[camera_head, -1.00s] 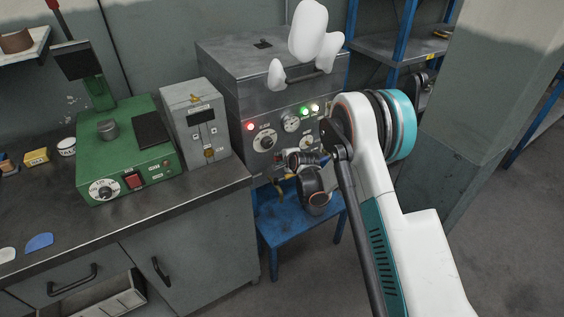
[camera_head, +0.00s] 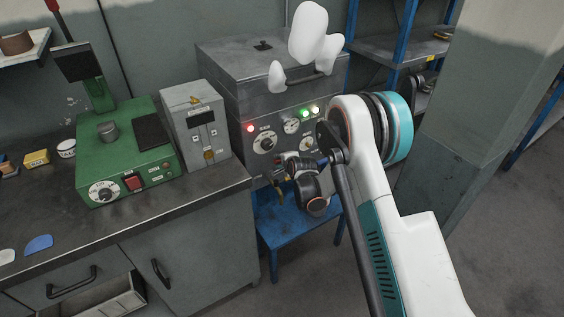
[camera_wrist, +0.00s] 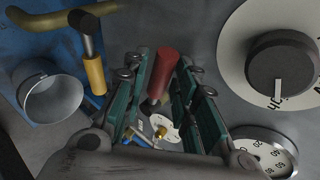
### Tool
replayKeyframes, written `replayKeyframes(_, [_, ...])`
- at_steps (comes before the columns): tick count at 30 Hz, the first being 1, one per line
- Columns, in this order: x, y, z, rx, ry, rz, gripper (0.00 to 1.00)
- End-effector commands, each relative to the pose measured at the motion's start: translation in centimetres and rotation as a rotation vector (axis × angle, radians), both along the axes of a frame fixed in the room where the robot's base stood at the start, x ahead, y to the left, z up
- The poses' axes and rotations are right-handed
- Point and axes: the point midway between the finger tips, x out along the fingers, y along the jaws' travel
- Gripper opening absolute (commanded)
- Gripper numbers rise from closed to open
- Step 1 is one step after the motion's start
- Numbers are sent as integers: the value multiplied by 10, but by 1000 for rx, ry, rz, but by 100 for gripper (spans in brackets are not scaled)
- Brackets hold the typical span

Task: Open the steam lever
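A lever with a red grip (camera_wrist: 164,72) shows in the wrist view, with a pale round plate (camera_wrist: 163,128) and brass fitting near its lower end. I take it for the steam lever, but no label on it is readable. My gripper (camera_wrist: 162,62) is open, its two green-padded fingers on either side of the red grip. Gaps show beside the grip; I cannot tell how deep it sits between the fingers. In the head view my gripper (camera_head: 276,174) is low at the front of the grey machine (camera_head: 285,98); the red lever is not clear there.
In the wrist view a black dial knob (camera_wrist: 281,68) and a gauge (camera_wrist: 264,148) lie right of the fingers; a yellow-handled valve (camera_wrist: 95,75) and a metal cup (camera_wrist: 50,95) lie left. A blue stand (camera_head: 285,230) is below; the bench (camera_head: 110,228) is left.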

Motion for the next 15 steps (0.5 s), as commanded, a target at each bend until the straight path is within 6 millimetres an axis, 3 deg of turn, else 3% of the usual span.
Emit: replayKeyframes(15, [-69, -27, 51, -1, 0, -1, 26])
